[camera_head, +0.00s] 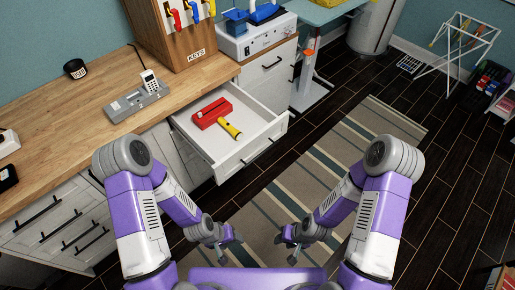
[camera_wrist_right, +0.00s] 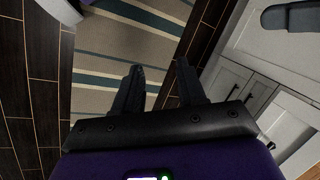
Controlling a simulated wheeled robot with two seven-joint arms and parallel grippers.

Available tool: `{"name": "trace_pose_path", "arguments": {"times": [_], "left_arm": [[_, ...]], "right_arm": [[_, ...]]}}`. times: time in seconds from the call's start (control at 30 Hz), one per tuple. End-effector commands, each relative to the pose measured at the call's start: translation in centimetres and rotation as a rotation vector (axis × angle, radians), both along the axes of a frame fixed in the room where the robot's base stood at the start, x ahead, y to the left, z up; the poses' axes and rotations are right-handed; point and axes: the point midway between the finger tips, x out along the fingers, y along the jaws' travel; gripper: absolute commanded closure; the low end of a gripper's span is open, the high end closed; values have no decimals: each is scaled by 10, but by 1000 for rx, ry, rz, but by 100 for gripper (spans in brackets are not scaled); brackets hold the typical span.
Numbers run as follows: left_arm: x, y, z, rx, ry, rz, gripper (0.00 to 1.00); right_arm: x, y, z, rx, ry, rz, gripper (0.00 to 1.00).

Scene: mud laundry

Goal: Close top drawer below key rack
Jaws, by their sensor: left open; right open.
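The top drawer (camera_head: 250,155) is white and pulled out from the counter, with a dark handle on its front. A red box (camera_head: 211,113) and a yellow flashlight (camera_head: 229,128) lie inside it. The wooden key rack (camera_head: 176,47), marked KEYS, stands on the counter behind the drawer, with coloured keys on it. My left gripper (camera_head: 228,246) is open and empty, below the drawer in the picture and apart from it. My right gripper (camera_head: 291,251) is open and empty over the striped rug, also apart from the drawer. Its open fingers also show in the right wrist view (camera_wrist_right: 158,88).
The wooden counter (camera_head: 70,135) holds a grey phone dock (camera_head: 140,102) and a small black round device (camera_head: 75,68). White drawers (camera_head: 65,225) below it are shut. A striped rug (camera_head: 345,165) lies on the dark floor. A drying rack (camera_head: 462,45) stands far right.

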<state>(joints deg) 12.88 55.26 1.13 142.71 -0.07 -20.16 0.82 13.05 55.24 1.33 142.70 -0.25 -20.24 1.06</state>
Motion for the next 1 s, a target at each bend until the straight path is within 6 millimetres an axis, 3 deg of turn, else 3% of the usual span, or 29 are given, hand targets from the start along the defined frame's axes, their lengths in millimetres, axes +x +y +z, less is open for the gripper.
{"name": "trace_pose_path", "arguments": {"times": [0.03,0.13,0.23,0.4,0.5,0.6,0.77,1.0], "left_arm": [[0,0,-1,0,0,0,38],[0,0,-7,0,0,0,38],[0,0,-15,0,0,0,38],[0,0,-26,0,0,0,38],[0,0,-30,0,0,0,38],[0,0,-32,0,0,0,38],[0,0,-33,0,0,0,38],[0,0,-41,0,0,0,38]], "right_arm": [[4,2,0,14,-11,-16,68],[25,13,4,87,-59,-92,83],[61,27,18,212,-140,-220,99],[126,34,63,442,-292,-433,100],[152,30,88,543,-358,-517,100],[166,26,104,603,-393,-559,100],[176,32,106,628,-404,-571,100],[203,60,84,626,-402,-567,100]]}}
